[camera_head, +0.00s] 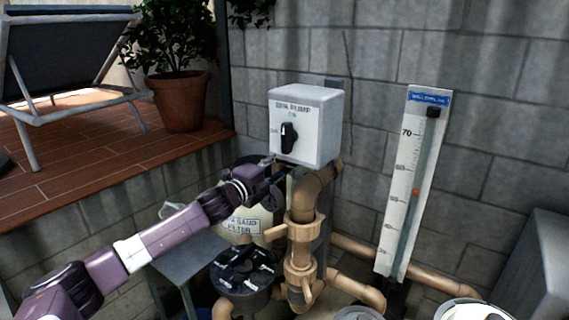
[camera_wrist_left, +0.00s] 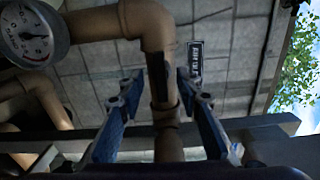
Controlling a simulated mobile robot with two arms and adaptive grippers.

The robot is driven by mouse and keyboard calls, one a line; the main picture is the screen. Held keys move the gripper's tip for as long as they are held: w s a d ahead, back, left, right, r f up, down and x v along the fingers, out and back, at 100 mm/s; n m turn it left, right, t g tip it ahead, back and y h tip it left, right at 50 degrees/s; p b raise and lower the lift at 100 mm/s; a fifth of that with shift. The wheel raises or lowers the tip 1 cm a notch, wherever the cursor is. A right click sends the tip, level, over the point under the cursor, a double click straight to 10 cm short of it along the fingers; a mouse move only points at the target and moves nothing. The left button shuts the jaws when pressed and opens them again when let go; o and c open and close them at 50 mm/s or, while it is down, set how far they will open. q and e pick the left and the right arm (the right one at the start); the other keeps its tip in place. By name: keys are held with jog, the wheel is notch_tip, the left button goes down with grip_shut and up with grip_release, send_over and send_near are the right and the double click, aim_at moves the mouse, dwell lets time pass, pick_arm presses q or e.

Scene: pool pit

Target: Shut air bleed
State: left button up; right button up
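My left gripper (camera_head: 272,176) reaches in from the left, beside the tan vertical pipe and above the sand filter (camera_head: 243,222). In the left wrist view the gripper (camera_wrist_left: 158,82) is open, its two blue fingers well apart. A tan pipe (camera_wrist_left: 166,115) with an elbow above shows between the fingers; I cannot tell whether they touch it. A small dark tag (camera_wrist_left: 195,60) hangs just beyond the right fingertip; its lettering is hard to read. I cannot clearly make out the air bleed's handle. My right gripper is out of view.
A grey pump switch box (camera_head: 305,125) stands just above the gripper. A pressure gauge (camera_wrist_left: 32,35) sits at the upper left of the wrist view.

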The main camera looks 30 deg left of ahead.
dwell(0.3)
pick_arm(q)
jog(key=s+b, duration=0.5)
jog(key=s, duration=0.2)
jog(key=shift+a, duration=0.3)
